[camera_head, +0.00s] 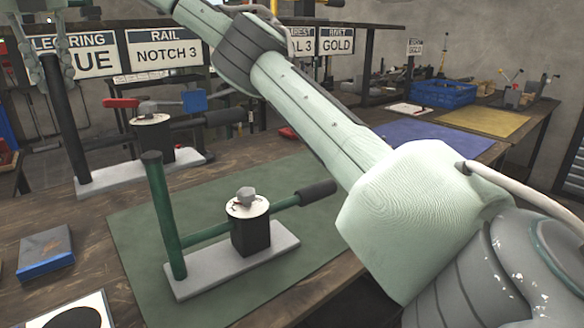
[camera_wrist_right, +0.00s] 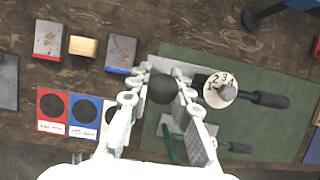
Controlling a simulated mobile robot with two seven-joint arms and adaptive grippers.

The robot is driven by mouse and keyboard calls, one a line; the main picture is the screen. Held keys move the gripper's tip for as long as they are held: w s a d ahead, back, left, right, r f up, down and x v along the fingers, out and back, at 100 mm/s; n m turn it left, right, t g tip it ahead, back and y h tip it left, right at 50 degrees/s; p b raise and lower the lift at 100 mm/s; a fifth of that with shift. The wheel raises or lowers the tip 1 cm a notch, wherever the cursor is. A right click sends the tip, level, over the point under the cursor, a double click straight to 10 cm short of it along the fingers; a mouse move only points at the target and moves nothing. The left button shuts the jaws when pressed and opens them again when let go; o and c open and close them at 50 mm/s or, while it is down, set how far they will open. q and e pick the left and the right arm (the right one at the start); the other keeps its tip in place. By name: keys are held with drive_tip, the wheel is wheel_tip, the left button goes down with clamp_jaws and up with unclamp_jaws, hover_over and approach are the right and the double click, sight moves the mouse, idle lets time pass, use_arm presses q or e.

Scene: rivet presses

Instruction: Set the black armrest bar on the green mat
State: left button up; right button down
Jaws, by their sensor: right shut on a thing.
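The black armrest bar (camera_head: 68,135) stands upright on a light grey base plate (camera_head: 140,172), with a dial drum and a black-gripped lever. My right gripper (camera_head: 48,65) is shut on the top of this bar. In the right wrist view the bar's round black end (camera_wrist_right: 162,89) sits between the fingers. Its dial (camera_wrist_right: 220,90) looks larger than the other fixture's parts, so it appears held above the table. The green mat (camera_head: 130,240) lies to the right of the held fixture in the head view. My left gripper is not in view.
A similar fixture with a green bar (camera_head: 162,220) stands on the mat's front part. A blue-edged block (camera_head: 45,252) and a card (camera_head: 75,315) lie on the wood at left. Blue (camera_head: 430,138) and yellow (camera_head: 485,122) mats lie farther right. Sign boards stand behind.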

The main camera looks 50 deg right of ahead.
drive_tip(key=shift+f, duration=0.8)
drive_tip(key=b, duration=0.1)
hover_over(145, 145)
drive_tip(key=f, duration=0.7)
drive_tip(key=shift+s+a, duration=0.1)
drive_tip(key=shift+s, duration=0.2)
wheel_tip(145, 145, down, 4)
drive_tip(key=shift+r, duration=0.2)
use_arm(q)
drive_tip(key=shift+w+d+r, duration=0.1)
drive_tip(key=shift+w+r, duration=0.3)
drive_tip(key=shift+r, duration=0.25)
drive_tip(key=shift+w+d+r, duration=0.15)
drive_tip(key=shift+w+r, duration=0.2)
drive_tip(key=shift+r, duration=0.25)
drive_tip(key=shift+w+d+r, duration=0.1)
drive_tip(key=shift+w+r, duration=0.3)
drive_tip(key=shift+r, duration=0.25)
use_arm(e)
drive_tip(key=shift+f, duration=0.25)
drive_tip(key=c, duration=1.8)
unclamp_jaws()
drive_tip(key=shift+f, duration=0.1)
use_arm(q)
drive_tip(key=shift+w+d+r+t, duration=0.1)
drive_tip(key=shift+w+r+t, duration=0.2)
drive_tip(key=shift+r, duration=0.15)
use_arm(e)
drive_tip(key=o, duration=0.4)
drive_tip(key=shift+o, duration=0.2)
